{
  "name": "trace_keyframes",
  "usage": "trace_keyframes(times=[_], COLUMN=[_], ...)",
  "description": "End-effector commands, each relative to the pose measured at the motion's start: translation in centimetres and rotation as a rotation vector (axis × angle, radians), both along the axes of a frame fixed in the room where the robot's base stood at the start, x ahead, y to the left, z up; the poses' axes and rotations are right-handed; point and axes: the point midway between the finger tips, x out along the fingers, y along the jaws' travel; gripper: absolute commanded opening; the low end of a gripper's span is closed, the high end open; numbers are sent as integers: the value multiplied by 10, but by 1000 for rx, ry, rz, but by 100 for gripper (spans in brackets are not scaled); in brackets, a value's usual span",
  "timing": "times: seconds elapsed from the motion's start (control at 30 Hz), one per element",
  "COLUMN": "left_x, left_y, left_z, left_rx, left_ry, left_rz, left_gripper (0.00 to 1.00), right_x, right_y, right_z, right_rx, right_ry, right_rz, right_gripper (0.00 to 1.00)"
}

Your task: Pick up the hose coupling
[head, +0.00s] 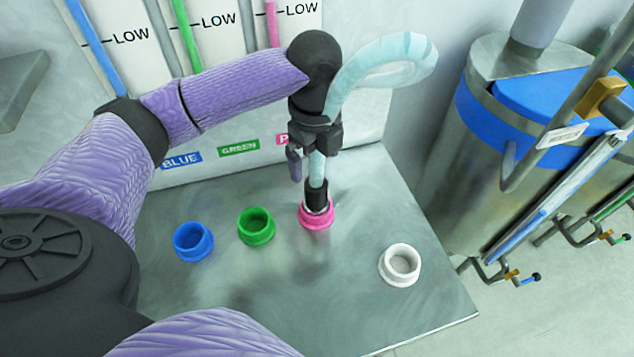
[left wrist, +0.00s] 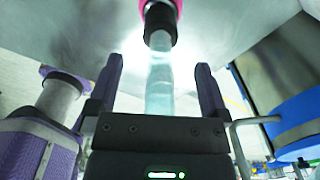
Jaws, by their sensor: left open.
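The hose coupling (head: 317,193) is a black cylinder on the end of a pale translucent hose (head: 385,68). It stands upright in or on the pink port (head: 316,216); how deep it sits cannot be seen. My left gripper (head: 305,165) points down above the pink port. Its fingers are open on either side of the hose, just above the coupling. In the left wrist view, the coupling (left wrist: 160,22) is beyond the fingertips of the left gripper (left wrist: 160,80), and the hose (left wrist: 159,75) runs between the fingers, with gaps on both sides. My right gripper is not in view.
A blue port (head: 193,242), a green port (head: 256,226) and a white port (head: 400,265) also stand on the metal table (head: 330,300). A panel with coloured level tubes stands behind. A metal drum with a blue band (head: 470,120) stands to the right.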

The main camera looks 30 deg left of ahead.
Motion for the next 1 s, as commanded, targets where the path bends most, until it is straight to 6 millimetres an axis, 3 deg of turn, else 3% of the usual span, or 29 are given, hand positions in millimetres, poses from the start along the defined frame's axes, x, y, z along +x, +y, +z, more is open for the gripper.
trace_keyframes(times=[0.1,0.4,0.6,1.0], left_x=[0,1,1,1], left_y=[0,0,0,0], left_z=[-27,-79,-78,-78], left_rx=[1,0,1,1], left_ry=[3,2,-1,-1], left_rz=[0,-1,-1,-1], left_gripper=[100,100,100,15], right_x=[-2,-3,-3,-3], right_y=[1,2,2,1], right_z=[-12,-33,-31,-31], right_rx=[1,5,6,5], right_ry=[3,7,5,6], right_rz=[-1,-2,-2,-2], right_gripper=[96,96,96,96])
